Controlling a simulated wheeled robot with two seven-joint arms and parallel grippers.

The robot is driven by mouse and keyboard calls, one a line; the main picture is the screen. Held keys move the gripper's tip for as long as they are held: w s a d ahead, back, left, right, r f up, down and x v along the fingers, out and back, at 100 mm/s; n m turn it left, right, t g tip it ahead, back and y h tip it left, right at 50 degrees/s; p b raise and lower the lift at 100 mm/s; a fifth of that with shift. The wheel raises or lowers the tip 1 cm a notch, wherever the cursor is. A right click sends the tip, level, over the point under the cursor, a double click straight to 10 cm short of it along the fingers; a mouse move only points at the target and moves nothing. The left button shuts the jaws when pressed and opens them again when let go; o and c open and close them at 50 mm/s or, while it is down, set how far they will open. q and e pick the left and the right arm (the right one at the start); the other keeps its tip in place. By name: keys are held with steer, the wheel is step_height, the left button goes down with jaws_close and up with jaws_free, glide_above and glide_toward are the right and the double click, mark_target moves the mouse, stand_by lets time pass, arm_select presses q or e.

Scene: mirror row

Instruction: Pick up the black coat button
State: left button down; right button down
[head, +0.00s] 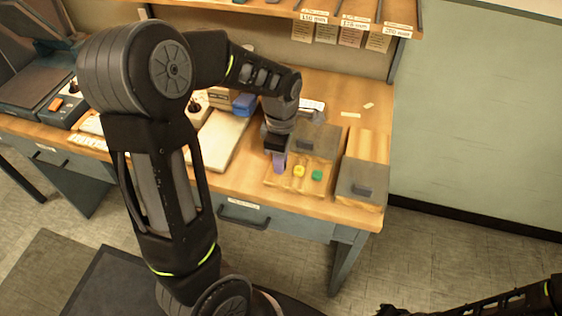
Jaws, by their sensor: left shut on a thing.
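My left gripper (279,164) points down over the left end of a shallow wooden tray (284,187) on the desk. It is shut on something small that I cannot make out. A lilac piece shows at its tip, and I cannot tell whether it is a finger or a held thing. A yellow piece (299,171) and a green piece (317,175) lie in the tray just right of the gripper. I cannot make out a black coat button; the gripper may hide it. My right arm shows at the bottom right, with its dark end (388,311) at the picture's edge.
A grey lidded box (315,141) stands behind the tray and another grey lid (361,183) lies to its right. A pale board (222,138) and a blue block (244,104) are to the left. A shelf (345,22) with labelled cards overhangs the back.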

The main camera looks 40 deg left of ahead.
arm_select(q)
step_height(320, 180, up, 10)
steer(key=shift+f, duration=0.15)
stand_by(0.6)
